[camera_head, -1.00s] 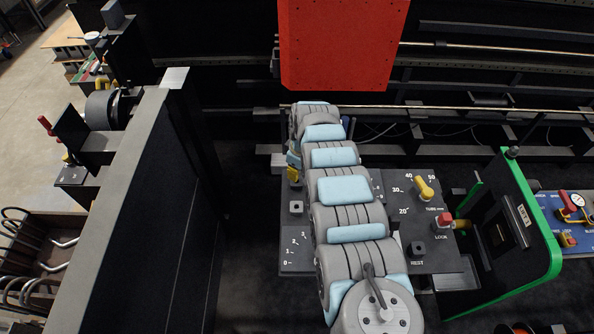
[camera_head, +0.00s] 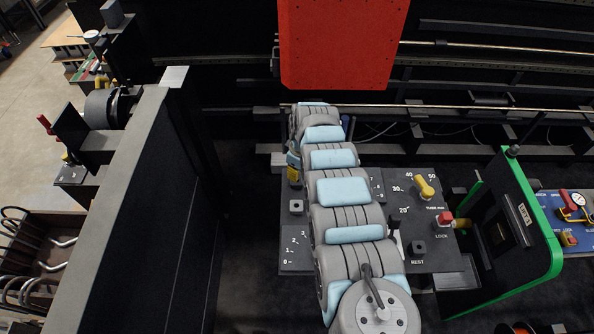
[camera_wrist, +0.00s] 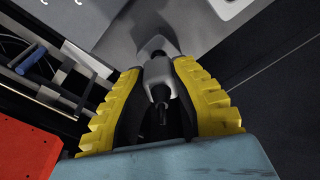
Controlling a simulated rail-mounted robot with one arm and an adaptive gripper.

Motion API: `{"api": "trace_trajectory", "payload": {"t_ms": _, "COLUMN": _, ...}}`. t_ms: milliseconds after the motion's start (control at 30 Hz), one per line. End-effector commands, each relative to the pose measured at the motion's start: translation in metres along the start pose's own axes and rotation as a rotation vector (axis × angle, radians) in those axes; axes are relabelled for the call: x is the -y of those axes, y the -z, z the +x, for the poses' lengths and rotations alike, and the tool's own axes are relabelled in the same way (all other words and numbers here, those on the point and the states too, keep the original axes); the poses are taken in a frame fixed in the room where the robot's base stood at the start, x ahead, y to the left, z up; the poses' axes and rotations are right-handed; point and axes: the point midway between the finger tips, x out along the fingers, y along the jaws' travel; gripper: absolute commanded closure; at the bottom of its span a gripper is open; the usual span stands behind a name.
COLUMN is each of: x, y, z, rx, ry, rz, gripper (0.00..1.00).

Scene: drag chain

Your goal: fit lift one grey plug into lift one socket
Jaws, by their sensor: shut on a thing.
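My gripper (camera_wrist: 156,66) has yellow ribbed fingers in the wrist view and is shut on a grey plug (camera_wrist: 158,73). The plug has a dark lower part between the fingers. A second light grey block (camera_wrist: 157,46) shows just beyond the plug, in line with it; I cannot tell whether it is the lift one socket or whether they touch.
The dark panel (camera_head: 440,262) carries a yellow knob (camera_head: 424,188), a red lock knob (camera_head: 445,218) and a REST fitting (camera_head: 418,247). A green-edged plate (camera_head: 535,215) stands to the right. A red block (camera_head: 340,45) hangs behind. A tall black wall (camera_head: 130,215) stands left.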

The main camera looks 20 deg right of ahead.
Motion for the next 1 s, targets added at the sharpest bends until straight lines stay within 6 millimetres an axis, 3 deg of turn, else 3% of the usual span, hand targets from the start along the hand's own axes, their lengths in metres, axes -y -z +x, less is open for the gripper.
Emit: {"api": "trace_trajectory", "payload": {"t_ms": 1000, "x": 0.000, "y": -0.002, "z": 0.021, "rx": 0.000, "ry": -0.001, "rz": 0.000, "gripper": 1.00}}
